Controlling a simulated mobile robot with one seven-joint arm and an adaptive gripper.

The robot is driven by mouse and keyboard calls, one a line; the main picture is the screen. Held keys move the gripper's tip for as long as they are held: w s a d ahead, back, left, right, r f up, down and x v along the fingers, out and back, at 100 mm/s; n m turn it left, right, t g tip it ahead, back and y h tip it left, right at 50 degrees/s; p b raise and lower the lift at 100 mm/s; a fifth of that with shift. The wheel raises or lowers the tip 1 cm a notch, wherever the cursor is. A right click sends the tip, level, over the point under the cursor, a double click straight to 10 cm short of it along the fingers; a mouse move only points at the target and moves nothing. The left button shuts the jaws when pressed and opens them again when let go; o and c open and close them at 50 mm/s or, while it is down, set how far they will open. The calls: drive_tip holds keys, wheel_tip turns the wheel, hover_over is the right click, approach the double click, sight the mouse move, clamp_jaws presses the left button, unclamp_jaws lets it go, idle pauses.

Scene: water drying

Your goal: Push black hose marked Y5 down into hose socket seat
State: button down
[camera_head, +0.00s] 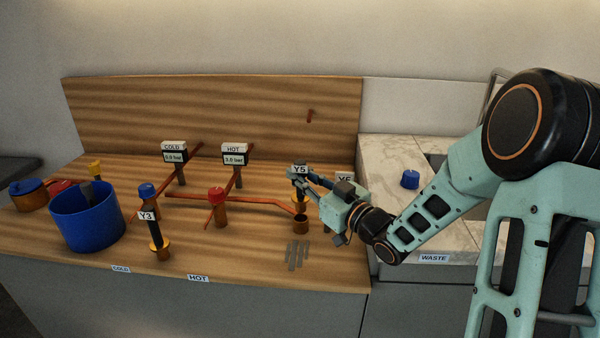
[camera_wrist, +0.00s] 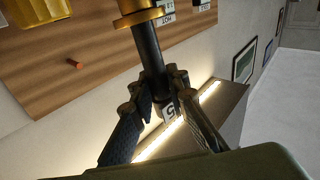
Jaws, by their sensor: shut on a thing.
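The black hose marked Y5 (camera_head: 299,170) stands about upright at the right part of the wooden counter. A copper-coloured socket seat (camera_head: 300,226) is under it; how deep the hose sits in it is too small to tell. My gripper (camera_head: 302,184) comes in from the right and is shut on the hose near its label. In the wrist view, the fingers (camera_wrist: 154,92) close around the black hose (camera_wrist: 149,48), and its far end meets a gold-coloured ring (camera_wrist: 140,18). The fingers hide part of the hose and label.
Copper pipes (camera_head: 250,200) with a red valve (camera_head: 216,194) and two gauges lie left of the hose. A hose marked Y3 (camera_head: 154,230) and a blue bucket (camera_head: 88,218) stand further left. Grey strips (camera_head: 297,254) lie in front.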

sight(300, 192)
drive_tip(key=c, duration=1.8)
unclamp_jaws()
drive_tip(key=shift+m+g+h, duration=0.3)
drive_tip(key=shift+m, duration=0.1)
drive_tip(key=f, duration=0.2)
drive_tip(key=s+f, duration=0.1)
drive_tip(key=f, duration=0.2)
drive_tip(key=shift+d+f, duration=0.15)
drive_tip(key=shift+f, duration=0.2)
drive_tip(key=shift+s+d, duration=0.1)
drive_tip(key=shift+s, duration=0.05)
drive_tip(key=shift+s+d+r, duration=0.45)
drive_tip(key=shift+s+d, duration=0.1)
drive_tip(key=shift+d, duration=0.1)
drive_tip(key=s+d+r, duration=0.3)
drive_tip(key=d, duration=0.1)
drive_tip(key=shift+s+r+n, duration=0.15)
drive_tip(key=shift+s+n, duration=0.1)
drive_tip(key=shift+n, duration=0.05)
drive_tip(key=shift+r, duration=0.1)
